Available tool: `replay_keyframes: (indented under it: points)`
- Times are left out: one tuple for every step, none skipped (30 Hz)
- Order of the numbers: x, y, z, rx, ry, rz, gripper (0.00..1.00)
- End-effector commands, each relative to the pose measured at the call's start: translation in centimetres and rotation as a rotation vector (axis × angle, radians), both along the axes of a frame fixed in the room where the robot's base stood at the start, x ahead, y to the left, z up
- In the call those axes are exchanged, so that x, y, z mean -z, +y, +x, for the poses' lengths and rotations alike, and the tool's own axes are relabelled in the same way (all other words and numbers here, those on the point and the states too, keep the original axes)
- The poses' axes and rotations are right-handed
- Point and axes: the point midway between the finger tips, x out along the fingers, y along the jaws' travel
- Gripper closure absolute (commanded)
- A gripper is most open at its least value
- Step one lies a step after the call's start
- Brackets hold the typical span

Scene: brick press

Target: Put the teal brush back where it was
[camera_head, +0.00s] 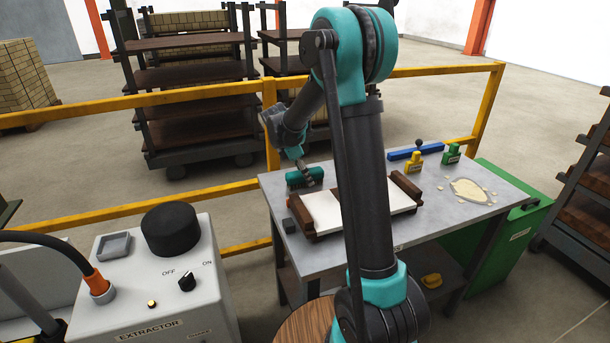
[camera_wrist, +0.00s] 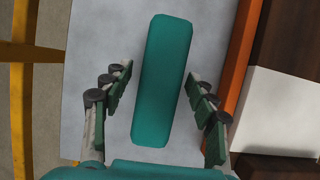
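The teal brush (camera_head: 296,180) is at the back left of the grey metal table (camera_head: 459,217), behind the left end of a brown-framed white mould (camera_head: 322,212). In the wrist view the teal brush (camera_wrist: 162,80) is a long rounded teal block, seen from above. My gripper (camera_head: 308,172) is over it, pointing down. In the wrist view its two fingers (camera_wrist: 158,73) are spread, one on each side of the brush, with a gap on both sides. The brush's underside is hidden, and whether it rests flat on the table is hard to tell.
A small dark block (camera_head: 290,225) lies at the table's left edge. A yellow-handled tool (camera_head: 413,162), a green one (camera_head: 452,154), a blue bar (camera_head: 416,150) and a crumbly pale pile (camera_head: 469,190) are on the right. A yellow rail (camera_head: 200,195) runs behind the table.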

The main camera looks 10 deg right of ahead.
Motion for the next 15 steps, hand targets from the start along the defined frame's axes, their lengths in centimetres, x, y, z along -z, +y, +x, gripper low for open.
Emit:
replay_keyframes:
  points:
    - [0.0,0.0,0.0,0.000,0.000,0.000,0.42]
    - [0.0,0.0,0.0,0.000,0.000,0.000,0.42]
    - [0.0,0.0,0.0,0.000,0.000,0.000,0.42]
    - [0.0,0.0,0.0,0.000,0.000,0.000,0.42]
    - [-0.1,0.0,0.0,0.000,0.000,0.000,0.42]
    - [-0.3,0.0,0.0,0.000,0.000,0.000,0.42]
    - [-0.5,0.1,0.0,0.000,0.000,0.000,0.42]
    - [-0.7,0.2,0.0,-0.001,0.000,0.000,0.42]
    - [-1.1,0.3,-0.1,-0.001,0.000,0.000,0.42]
    - [-1.5,0.5,-0.1,-0.001,-0.001,0.000,0.42]
    - [-1.9,0.7,-0.1,-0.001,-0.001,0.000,0.42]
    - [-2.6,0.9,-0.2,-0.001,-0.001,0.000,0.42]
    - [-3.1,1.2,-0.3,-0.002,0.000,0.000,0.42]
    - [-3.7,1.4,-0.3,-0.002,0.000,0.000,0.42]
    - [-4.5,1.8,-0.3,-0.002,0.000,0.000,0.42]
